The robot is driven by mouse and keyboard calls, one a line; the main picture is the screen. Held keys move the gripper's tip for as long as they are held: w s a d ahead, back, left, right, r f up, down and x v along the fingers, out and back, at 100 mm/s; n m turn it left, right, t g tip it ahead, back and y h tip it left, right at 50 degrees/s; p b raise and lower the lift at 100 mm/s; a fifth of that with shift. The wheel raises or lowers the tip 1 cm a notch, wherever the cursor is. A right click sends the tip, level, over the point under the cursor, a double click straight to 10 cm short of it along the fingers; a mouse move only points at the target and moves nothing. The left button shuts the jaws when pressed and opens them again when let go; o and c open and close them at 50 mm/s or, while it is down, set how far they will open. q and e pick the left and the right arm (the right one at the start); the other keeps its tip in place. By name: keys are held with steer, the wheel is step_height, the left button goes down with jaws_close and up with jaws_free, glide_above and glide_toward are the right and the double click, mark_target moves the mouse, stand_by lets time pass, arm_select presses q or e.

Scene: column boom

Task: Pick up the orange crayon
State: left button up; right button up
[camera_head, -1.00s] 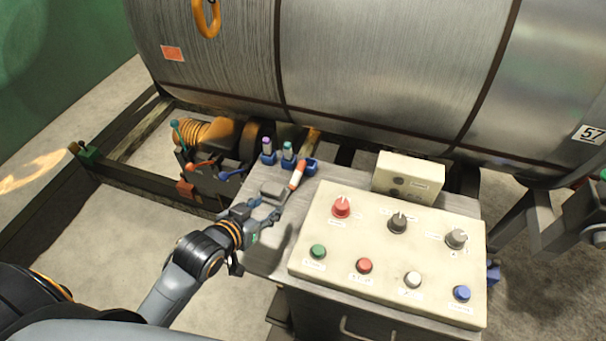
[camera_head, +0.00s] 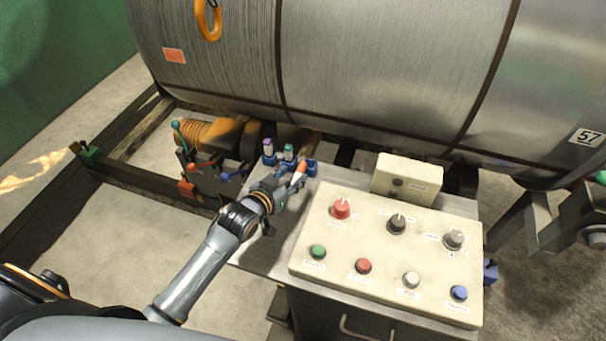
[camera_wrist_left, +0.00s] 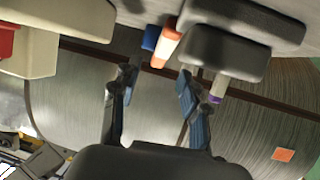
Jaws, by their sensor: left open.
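The orange crayon (camera_head: 300,168) leans with its orange end up at the back of the grey cabinet top, by a blue holder (camera_head: 311,167). In the left wrist view the crayon (camera_wrist_left: 168,45) shows an orange end and a pale body, in front of the gap between my fingers. My left gripper (camera_head: 290,183) is right at the crayon in the head view; in the wrist view its fingers (camera_wrist_left: 153,97) are spread, with nothing gripped between them. The crayon's lower part is partly hidden by the gripper in the head view. My right gripper is not seen.
Two more crayons, purple-topped (camera_head: 267,146) and teal-topped (camera_head: 289,152), stand in blue holders left of the orange one. A cream control panel (camera_head: 386,254) with knobs and buttons fills the cabinet's right. A large cable drum (camera_head: 390,60) rises behind.

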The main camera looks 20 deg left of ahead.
mark_target(300, 170)
arm_select(q)
steer(key=shift+x, duration=2)
steer(key=shift+s+d, duration=0.1)
steer(key=shift+c, duration=0.2)
jaws_close()
